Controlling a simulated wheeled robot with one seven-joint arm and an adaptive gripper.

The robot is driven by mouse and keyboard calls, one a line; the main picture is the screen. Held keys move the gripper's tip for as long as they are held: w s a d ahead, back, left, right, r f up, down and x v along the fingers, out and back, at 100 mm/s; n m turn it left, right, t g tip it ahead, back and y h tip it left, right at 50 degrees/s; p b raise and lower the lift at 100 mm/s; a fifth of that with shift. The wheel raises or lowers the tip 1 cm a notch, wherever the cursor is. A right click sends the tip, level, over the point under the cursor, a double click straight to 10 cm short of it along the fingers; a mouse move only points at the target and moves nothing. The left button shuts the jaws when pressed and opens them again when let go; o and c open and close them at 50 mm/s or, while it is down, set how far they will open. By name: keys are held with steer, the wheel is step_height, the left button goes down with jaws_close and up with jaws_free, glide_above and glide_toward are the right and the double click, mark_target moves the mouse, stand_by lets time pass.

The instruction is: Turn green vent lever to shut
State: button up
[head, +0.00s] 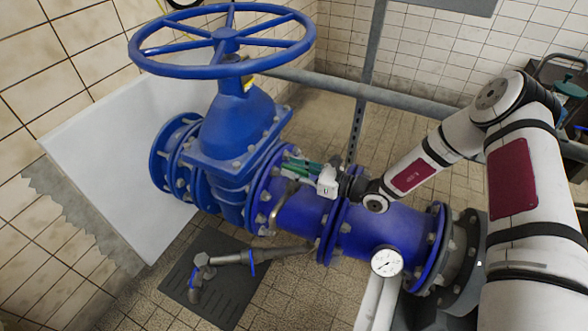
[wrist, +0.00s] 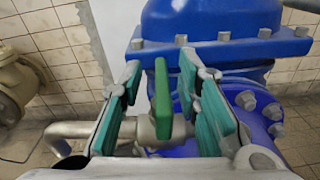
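The green vent lever (wrist: 162,98) stands between the two fingers of my gripper (wrist: 159,82) in the wrist view, pointing up in the picture. It sits on a metal vent valve with a bent pipe (wrist: 70,130). My gripper is open, with a teal pad on each finger. A gap shows on both sides of the lever, narrower on the right. In the head view my gripper (head: 308,172) is beside the blue flange above the pipe. There the lever is hard to tell apart from the green pads.
A large blue gate valve with a handwheel (head: 226,40) rises left of my gripper. The blue pipe (head: 385,232) runs below, with a pressure gauge (head: 387,262). A grey horizontal rail (head: 345,88) crosses behind. Bolted flanges stand close around my gripper.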

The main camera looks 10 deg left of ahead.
steer(key=f+v, duration=0.1)
steer(key=v, duration=1)
steer(key=shift+s+d+r, duration=0.2)
steer(key=shift+d+r, duration=0.1)
steer(key=shift+r, duration=0.2)
steer(key=s+r+n+g+h+p, duration=0.2)
steer(key=s+r+n+g+h, duration=0.15)
steer(key=s+r+n, duration=0.55)
steer(key=s+r+n+g+h+p, duration=0.2)
steer(key=s+r+n+g, duration=0.3)
steer(key=r, duration=0.7)
steer(key=s+d+r+n+t+h+p, duration=0.3)
steer(key=s+d+r+n+h, duration=0.1)
steer(key=s+d+r, duration=0.3)
steer(key=s+d+r+n+t+h+p, duration=0.3)
steer(key=s+d+r+n+h, duration=0.2)
steer(key=s+r, duration=0.7)
steer(key=shift+s+d+r+h, duration=0.15)
steer(key=shift+d+r+h, duration=0.3)
steer(key=shift+d+h, duration=0.45)
steer(key=shift+d+t, duration=0.15)
steer(key=shift+t, duration=0.1)
